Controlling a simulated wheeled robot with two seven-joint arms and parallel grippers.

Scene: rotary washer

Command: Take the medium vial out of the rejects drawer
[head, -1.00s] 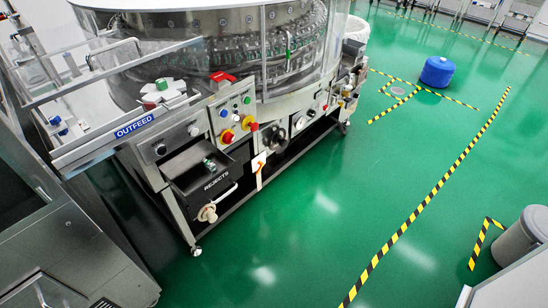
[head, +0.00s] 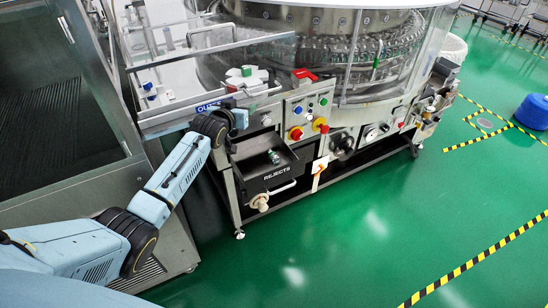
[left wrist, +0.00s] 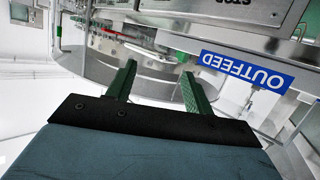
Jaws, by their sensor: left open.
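The rejects drawer (head: 281,180) is pulled out from the front of the washer, its label facing me. A small vial with a greenish look (head: 274,156) lies inside it toward the back; its size class is hard to tell. The drawer does not show there. My right gripper is not seen.
The outfeed table with clear guards (head: 200,52) stands just behind my left wrist. A control panel with buttons (head: 308,118) is right of the wrist. A grey cabinet (head: 60,100) stands at left. The green floor in front is clear.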

